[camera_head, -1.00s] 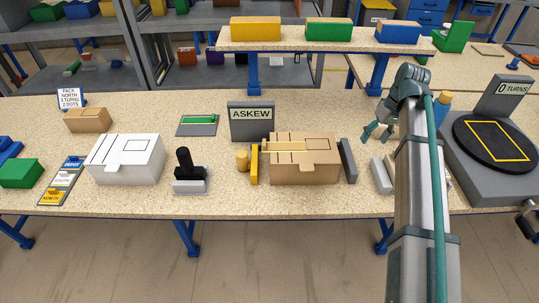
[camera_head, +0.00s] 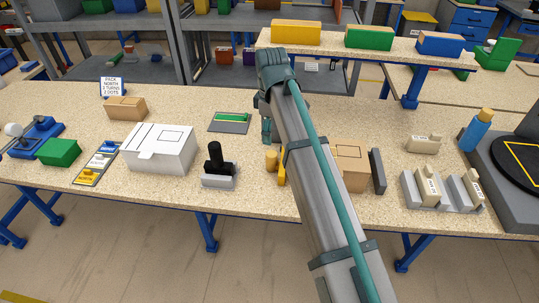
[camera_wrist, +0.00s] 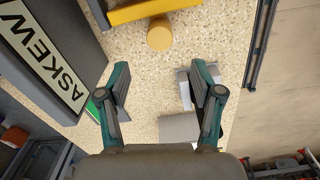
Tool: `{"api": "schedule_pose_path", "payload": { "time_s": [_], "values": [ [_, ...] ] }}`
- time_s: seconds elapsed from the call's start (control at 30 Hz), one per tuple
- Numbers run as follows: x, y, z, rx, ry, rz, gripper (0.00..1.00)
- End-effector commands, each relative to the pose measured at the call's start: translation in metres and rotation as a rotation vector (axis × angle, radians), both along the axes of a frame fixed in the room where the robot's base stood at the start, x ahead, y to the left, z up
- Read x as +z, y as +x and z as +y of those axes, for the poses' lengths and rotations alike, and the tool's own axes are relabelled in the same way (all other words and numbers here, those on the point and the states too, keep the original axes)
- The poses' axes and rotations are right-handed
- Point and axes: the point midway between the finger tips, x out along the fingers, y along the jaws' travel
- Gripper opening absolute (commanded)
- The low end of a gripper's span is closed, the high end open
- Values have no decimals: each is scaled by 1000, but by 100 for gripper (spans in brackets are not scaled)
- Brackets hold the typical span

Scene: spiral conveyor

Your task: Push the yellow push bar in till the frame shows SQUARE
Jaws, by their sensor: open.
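The yellow push bar (camera_head: 282,172), with its round yellow knob (camera_head: 271,160), stands at the left of the tan carton (camera_head: 352,168), and my arm covers much of both. In the wrist view the bar (camera_wrist: 140,11) and knob (camera_wrist: 160,35) show at the top, beyond my fingertips. The sign (camera_wrist: 42,55) reads ASKEW in the wrist view; my arm hides it in the head view. My gripper (camera_head: 266,132) is above the table behind the knob in the head view. In the wrist view my gripper (camera_wrist: 160,70) is open and empty, apart from the knob.
A black-handled stamp (camera_head: 216,170) stands left of the knob, with a white carton (camera_head: 159,149) farther left. A green pad (camera_head: 229,122) lies behind the stamp. A grey block (camera_head: 377,171) stands right of the tan carton. A raised shelf (camera_head: 360,56) runs behind.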

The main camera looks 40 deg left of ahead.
Motion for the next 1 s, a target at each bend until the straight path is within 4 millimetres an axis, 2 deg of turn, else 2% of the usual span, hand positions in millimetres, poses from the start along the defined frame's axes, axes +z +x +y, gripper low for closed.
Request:
{"api": "schedule_pose_path", "payload": {
  "time_s": [0.6, 0.8, 1.0],
  "values": [
    [-88, 0, -1, -3, -1, 3, 66],
    [-100, 0, -1, -3, 1, 1, 66],
    [-101, 0, -1, -4, 1, 1, 66]
  ]
}}
